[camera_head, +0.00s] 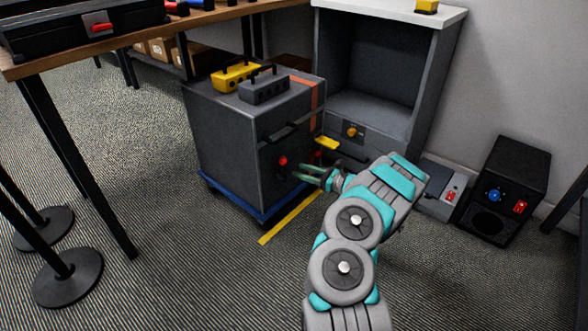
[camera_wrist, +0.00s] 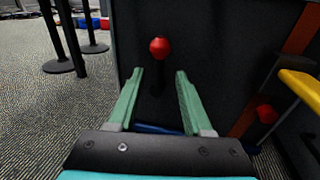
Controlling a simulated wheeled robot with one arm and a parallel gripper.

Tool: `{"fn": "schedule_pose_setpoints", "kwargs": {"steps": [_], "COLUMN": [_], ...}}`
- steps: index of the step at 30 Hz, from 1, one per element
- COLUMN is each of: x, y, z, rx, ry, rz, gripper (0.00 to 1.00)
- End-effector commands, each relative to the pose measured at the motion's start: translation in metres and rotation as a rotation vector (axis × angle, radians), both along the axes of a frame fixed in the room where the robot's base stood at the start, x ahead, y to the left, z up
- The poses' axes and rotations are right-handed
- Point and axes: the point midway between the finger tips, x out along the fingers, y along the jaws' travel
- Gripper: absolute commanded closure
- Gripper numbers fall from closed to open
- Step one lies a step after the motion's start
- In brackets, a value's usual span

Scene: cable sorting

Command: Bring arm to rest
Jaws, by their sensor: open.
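My gripper (camera_head: 312,174) is at the end of my arm, near the front face of a dark grey cabinet (camera_head: 231,148) on a blue wheeled base. In the wrist view my gripper (camera_wrist: 158,98) is open, with its two green fingers apart and nothing between them. A red knob (camera_wrist: 159,47) on the cabinet front shows just beyond and above the fingertips. The head view also shows a red knob (camera_head: 282,160) to the left of my gripper. Whether the fingertips touch the cabinet cannot be told.
A yellow box (camera_head: 236,75) and a grey box (camera_head: 264,89) with handles stand on the cabinet. An open grey cubby unit (camera_head: 375,60) stands behind. A black box (camera_head: 507,185) with knobs is on the right. Table legs and round-based posts (camera_head: 68,277) are left. Carpet is free in front.

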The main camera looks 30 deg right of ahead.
Motion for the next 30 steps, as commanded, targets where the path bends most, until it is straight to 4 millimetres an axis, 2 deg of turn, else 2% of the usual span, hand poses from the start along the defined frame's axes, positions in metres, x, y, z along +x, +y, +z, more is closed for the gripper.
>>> {"fn": "schedule_pose_setpoints", "kwargs": {"steps": [6, 19, 22, 26, 29, 30], "x": [-0.008, -0.008, -0.006, 0.003, 0.008, 0.007], "y": [-0.005, -0.004, 0.002, 0.039, 0.088, 0.110], "z": [0.000, 0.000, 0.006, 0.035, 0.070, 0.086], "rx": [0.000, 0.000, -0.005, -0.032, -0.074, -0.095], "ry": [0.001, 0.001, -0.005, -0.034, -0.072, -0.090], "rz": [0.001, 0.001, 0.015, 0.098, 0.208, 0.259], "gripper": [0.50, 0.50, 0.50, 0.50, 0.50, 0.50]}}
